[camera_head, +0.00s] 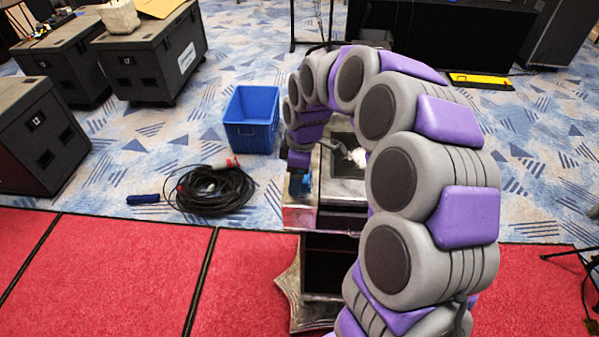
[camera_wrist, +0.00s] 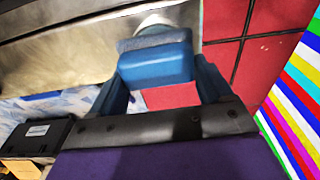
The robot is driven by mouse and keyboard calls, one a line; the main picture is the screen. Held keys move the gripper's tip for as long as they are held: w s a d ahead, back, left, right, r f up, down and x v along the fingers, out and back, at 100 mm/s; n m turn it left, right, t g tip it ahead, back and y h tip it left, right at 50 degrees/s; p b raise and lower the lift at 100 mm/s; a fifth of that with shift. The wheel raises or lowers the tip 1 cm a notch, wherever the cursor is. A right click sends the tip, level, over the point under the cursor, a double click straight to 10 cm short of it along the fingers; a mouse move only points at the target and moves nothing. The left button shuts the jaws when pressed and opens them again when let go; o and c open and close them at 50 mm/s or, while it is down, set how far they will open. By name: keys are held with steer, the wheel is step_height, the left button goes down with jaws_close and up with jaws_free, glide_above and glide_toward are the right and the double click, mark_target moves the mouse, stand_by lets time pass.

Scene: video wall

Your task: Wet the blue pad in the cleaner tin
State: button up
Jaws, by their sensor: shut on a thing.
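My gripper (camera_wrist: 163,84) is shut on the blue pad (camera_wrist: 155,64), which sits between its two blue fingers in the wrist view. A grey-blue layer shows along the pad's far side. Just beyond it is a pale rounded thing (camera_wrist: 153,21), partly hidden by the pad; I cannot tell whether it is the cleaner tin or whether the pad touches it. In the head view my gripper (camera_head: 300,180) is small, at the end of my curved arm, beside a metallic case. A bit of blue shows there. No tin can be made out clearly in the head view.
An open metallic case (camera_head: 300,217) stands at the carpet's edge, partly hidden by my arm. A blue bin (camera_head: 252,122), a coiled black cable (camera_head: 212,192) and black flight cases (camera_head: 150,60) are to the left. A striped video wall (camera_wrist: 296,100) is at the wrist view's right.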

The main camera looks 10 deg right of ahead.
steer(key=shift+a+f, duration=0.15)
steer(key=shift+a, duration=0.6)
steer(key=shift+d+f, duration=0.2)
steer(key=shift+d, duration=0.75)
steer(key=shift+a, duration=0.8)
steer(key=shift+d+f, duration=0.1)
steer(key=shift+d, duration=0.45)
steer(key=shift+a, duration=0.25)
steer(key=shift+r+p, duration=2.15)
steer(key=shift+r, duration=1.4)
steer(key=shift+s+f, duration=0.1)
steer(key=shift+f, duration=0.05)
